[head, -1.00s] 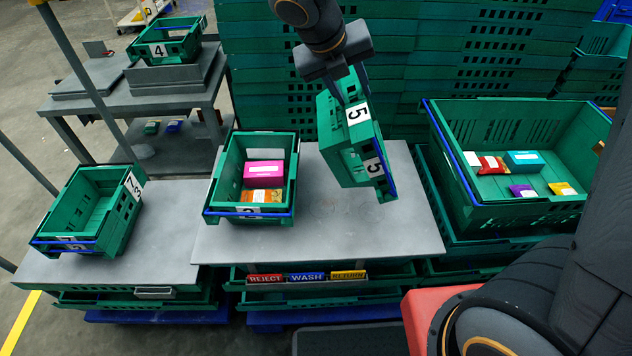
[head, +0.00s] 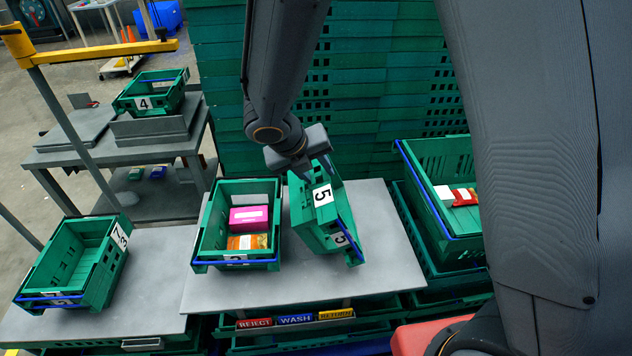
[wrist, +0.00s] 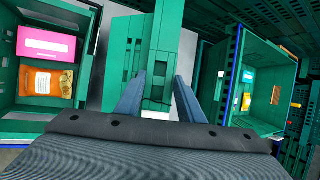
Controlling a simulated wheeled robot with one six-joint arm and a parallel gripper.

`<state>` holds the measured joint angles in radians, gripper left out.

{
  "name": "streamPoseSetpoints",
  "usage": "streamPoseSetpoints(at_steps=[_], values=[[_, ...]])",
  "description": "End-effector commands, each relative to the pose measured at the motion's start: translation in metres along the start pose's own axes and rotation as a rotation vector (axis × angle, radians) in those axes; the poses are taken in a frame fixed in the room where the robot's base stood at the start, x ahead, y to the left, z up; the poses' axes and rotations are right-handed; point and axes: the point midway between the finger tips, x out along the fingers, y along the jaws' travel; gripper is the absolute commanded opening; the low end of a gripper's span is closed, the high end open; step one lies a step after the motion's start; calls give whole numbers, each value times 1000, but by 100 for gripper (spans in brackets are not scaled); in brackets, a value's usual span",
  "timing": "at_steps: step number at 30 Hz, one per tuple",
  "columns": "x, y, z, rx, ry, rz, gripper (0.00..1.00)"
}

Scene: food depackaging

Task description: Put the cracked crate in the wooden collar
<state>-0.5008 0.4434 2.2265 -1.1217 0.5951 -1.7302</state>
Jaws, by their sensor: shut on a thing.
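My gripper (head: 304,168) is shut on a green crate marked 5 (head: 325,222). The crate hangs steeply tilted above the grey middle table, right of the crate with boxes. Its wall shows between my fingers (wrist: 158,95) in the wrist view. I cannot make out a crack on it. No wooden collar can be made out in either view.
A green crate (head: 201,245) holding a pink box and an orange pack stands on the middle table (head: 385,265). An empty crate marked 7 3 (head: 100,280) is at left; crate 4 (head: 143,103) is behind. A larger crate (head: 436,213) is at right, partly hidden by my arm. Stacked crates form the back.

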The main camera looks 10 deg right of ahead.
Motion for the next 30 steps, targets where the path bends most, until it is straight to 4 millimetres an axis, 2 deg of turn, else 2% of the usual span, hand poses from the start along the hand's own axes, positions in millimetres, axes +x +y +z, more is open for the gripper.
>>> streamPoseSetpoints(at_steps=[3,6,19,20,22,23,30], values=[[16,7,-7,-4,2,-2,0],[22,10,-9,-3,1,-2,0],[27,12,-11,0,0,-1,0],[27,12,-11,0,1,0,38],[26,12,-11,0,1,0,50],[26,12,-11,0,1,0,53],[26,12,-11,0,1,-1,53]])
